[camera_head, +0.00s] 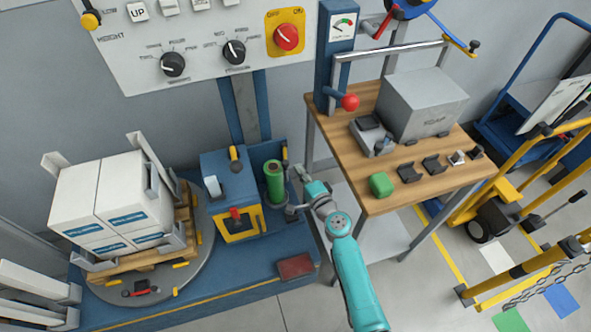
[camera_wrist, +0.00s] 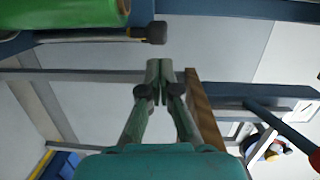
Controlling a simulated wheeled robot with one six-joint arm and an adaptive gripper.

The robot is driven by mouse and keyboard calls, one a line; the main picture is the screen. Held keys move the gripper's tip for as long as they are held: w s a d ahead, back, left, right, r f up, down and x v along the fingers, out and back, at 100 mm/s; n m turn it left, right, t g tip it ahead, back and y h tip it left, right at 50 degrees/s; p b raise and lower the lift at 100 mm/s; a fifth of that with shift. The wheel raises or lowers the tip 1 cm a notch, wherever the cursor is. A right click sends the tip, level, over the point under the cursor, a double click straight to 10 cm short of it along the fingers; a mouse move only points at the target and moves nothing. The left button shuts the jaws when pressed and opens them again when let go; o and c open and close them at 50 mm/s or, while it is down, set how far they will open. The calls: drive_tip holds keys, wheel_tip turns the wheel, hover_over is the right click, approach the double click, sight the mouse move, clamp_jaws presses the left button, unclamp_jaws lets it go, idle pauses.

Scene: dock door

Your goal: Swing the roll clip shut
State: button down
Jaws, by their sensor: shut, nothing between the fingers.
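A green roll (camera_head: 274,181) stands upright in the blue wrapping unit, and its side shows at the top left of the wrist view (camera_wrist: 70,15). A thin dark bar with a black knobbed end (camera_wrist: 150,33), which looks like the roll clip, sticks out beside the roll in the wrist view. I cannot tell how far it is swung. My gripper (camera_head: 302,173) is just right of the roll in the head view. In the wrist view its fingertips (camera_wrist: 160,72) are together and empty, below the black knob with a small gap showing.
A blue box with a yellow-framed front (camera_head: 238,226) stands left of the roll. A wooden-topped table (camera_head: 405,196) is close on the right, with a grey box (camera_head: 422,104) and a green block (camera_head: 381,185) on it. A loaded pallet (camera_head: 125,267) sits at left.

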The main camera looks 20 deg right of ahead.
drive_tip(key=shift+w+a, duration=0.5)
drive_tip(key=shift+a, duration=0.15)
